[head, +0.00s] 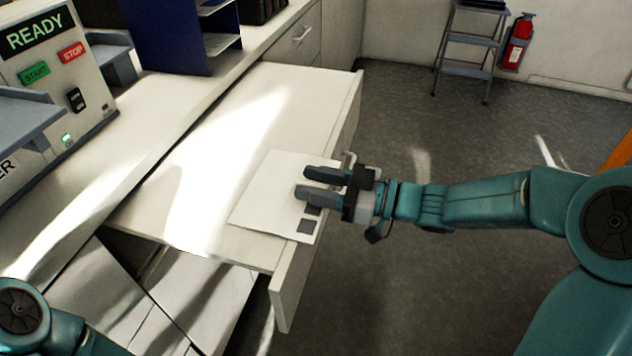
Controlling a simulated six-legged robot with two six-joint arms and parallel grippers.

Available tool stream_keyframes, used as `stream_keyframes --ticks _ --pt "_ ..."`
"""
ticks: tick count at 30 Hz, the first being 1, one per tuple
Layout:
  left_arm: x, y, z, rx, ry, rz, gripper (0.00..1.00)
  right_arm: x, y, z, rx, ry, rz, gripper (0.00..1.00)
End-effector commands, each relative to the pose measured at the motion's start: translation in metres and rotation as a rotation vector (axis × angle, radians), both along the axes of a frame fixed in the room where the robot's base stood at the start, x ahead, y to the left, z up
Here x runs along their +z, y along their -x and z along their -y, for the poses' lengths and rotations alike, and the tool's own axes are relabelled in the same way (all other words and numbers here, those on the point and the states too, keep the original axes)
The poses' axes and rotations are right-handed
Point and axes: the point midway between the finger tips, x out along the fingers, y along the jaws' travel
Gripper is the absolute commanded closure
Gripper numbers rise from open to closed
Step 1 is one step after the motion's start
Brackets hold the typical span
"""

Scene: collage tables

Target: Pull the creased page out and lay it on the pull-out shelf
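A white page (268,190) with small dark squares near its front right corner lies on the pull-out shelf (225,125). It looks flat, and I cannot make out a crease in it. My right gripper (302,182) reaches in from the right over the page's right part. Its two dark fingers are apart, with white paper showing between them. I cannot tell whether the fingers touch the page. The fingers hide a little of the page. My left gripper is out of view; only part of my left arm shows at the bottom left.
A machine panel (55,60) with READY, START and STOP labels stands at the left, with grey trays (30,120) beside it. A dark blue upright holder (170,35) stands behind. A step stool (470,50) and a fire extinguisher (518,42) are far off. The shelf's left half is clear.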

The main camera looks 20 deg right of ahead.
Motion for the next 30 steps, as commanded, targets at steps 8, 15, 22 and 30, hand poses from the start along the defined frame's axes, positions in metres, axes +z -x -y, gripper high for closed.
stream_keyframes --ticks 8,15,22,30 --pt "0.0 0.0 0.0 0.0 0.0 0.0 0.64 0.0 0.0 0.0 0.0 0.0 0.0 0.55" --pt "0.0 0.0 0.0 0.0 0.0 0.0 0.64 0.0 0.003 0.005 -0.001 0.001 0.001 0.55" --pt "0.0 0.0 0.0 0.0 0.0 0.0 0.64 0.0 0.028 0.044 -0.008 0.001 0.0 0.55" --pt "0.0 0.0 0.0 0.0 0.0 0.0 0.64 0.0 0.067 0.102 -0.007 0.001 -0.001 0.55"
